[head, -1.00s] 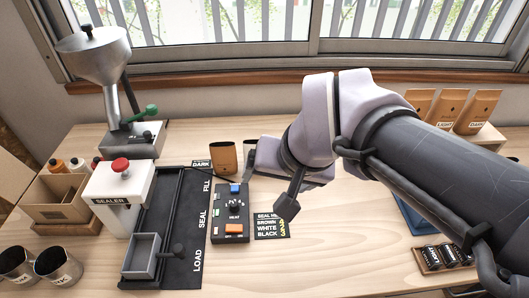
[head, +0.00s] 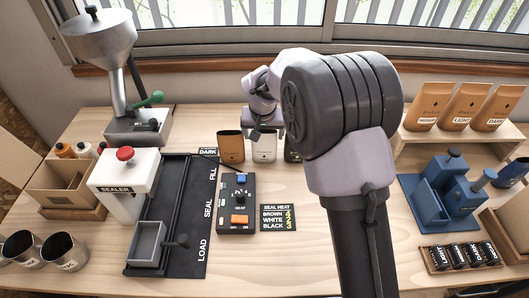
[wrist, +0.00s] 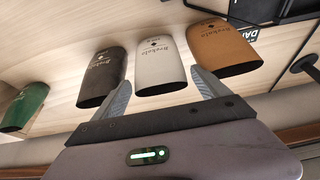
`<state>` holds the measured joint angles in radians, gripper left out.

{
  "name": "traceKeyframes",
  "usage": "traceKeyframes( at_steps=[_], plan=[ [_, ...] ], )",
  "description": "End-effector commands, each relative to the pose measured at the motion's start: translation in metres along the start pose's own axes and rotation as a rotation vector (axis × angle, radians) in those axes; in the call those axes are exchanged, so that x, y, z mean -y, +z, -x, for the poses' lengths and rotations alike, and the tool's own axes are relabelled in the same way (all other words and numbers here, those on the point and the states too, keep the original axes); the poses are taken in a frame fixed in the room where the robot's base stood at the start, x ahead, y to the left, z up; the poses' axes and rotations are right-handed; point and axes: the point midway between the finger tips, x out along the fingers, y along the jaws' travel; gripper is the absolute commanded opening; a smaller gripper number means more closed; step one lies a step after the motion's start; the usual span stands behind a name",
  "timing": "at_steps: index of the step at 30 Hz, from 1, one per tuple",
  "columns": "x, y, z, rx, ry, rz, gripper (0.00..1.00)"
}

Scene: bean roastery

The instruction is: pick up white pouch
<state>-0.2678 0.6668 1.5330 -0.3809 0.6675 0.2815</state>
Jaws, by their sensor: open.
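The white pouch (head: 264,148) stands upright at the back of the bench, between a brown pouch (head: 231,148) and a black pouch (head: 291,154) that my arm partly hides. My gripper (head: 265,126) is above and behind it, near its top. In the wrist view the white pouch (wrist: 162,55) has its open mouth toward my gripper (wrist: 161,78). The two fingers are spread, one on each side of that mouth, with nothing gripped. I cannot tell whether the fingertips reach past the rim.
The brown pouch (wrist: 224,47) and black pouch (wrist: 103,76) stand close beside the fingers. A green pouch (wrist: 24,106) is farther left in the wrist view. The heat control box (head: 236,203) and sealer (head: 126,185) are in front and left. Bare bench lies at the front.

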Motion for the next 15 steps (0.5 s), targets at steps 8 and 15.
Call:
traceKeyframes(
  at_steps=[8, 15],
  plan=[
    [-0.002, -0.001, -0.047, 0.001, 0.0, -0.001, 0.85],
    [-0.002, -0.003, -0.051, -0.001, -0.001, -0.001, 0.85]
  ],
)
